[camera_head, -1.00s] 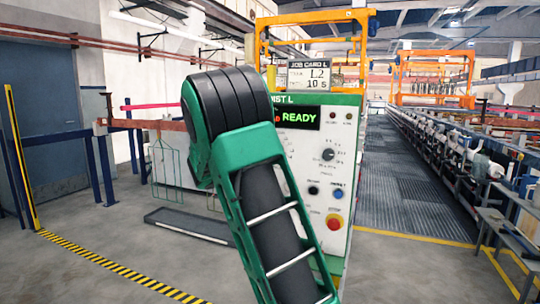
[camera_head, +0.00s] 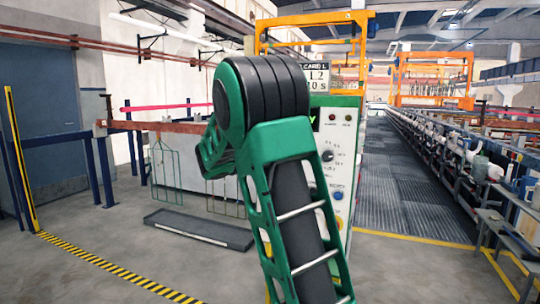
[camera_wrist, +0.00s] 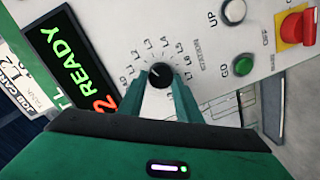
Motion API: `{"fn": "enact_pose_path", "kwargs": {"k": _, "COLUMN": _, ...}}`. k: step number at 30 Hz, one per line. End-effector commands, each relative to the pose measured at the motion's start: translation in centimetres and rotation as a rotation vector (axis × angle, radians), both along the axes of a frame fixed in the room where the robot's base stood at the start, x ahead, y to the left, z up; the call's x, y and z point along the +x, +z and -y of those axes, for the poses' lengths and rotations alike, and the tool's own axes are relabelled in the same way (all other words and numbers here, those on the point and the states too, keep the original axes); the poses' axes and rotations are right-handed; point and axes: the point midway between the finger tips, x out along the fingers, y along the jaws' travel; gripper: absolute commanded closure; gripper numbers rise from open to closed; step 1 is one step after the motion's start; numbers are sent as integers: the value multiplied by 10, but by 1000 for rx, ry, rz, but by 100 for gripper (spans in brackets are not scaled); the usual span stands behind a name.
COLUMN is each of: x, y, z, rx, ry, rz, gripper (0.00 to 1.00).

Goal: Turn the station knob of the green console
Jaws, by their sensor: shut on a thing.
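The green console (camera_head: 353,130) has a pale front panel and green edges. In the head view my arm covers much of it. In the wrist view the black station knob (camera_wrist: 158,75) sits on the panel inside a ring of small labels. Its pale mark appears to point up-left in that picture; I cannot tell at which label. My gripper (camera_wrist: 159,82) is shut on the knob, with one green finger at each side. The gripper and this knob are hidden behind my arm in the head view.
The display (camera_wrist: 75,75) reads READY in green. A white UP button (camera_wrist: 234,10), a green button (camera_wrist: 243,66) and a red switch (camera_wrist: 296,27) are near the knob. A low tray (camera_head: 198,229) lies on the floor left of the console. Open floor lies left.

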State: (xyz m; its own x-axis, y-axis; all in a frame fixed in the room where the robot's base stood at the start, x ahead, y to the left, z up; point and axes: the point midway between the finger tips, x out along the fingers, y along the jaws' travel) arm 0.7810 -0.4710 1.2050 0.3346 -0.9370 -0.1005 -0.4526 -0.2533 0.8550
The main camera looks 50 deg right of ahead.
Motion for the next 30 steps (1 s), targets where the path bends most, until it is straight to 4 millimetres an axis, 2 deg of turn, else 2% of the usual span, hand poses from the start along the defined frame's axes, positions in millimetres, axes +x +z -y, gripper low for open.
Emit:
{"fn": "enact_pose_path", "kwargs": {"k": 1, "x": -1, "y": -6, "z": -1, "rx": 27, "ry": 0, "rz": 31, "gripper": 91}}
{"fn": "enact_pose_path", "kwargs": {"k": 30, "x": -2, "y": -8, "z": -1, "rx": 382, "ry": 2, "rz": 878, "gripper": 91}}
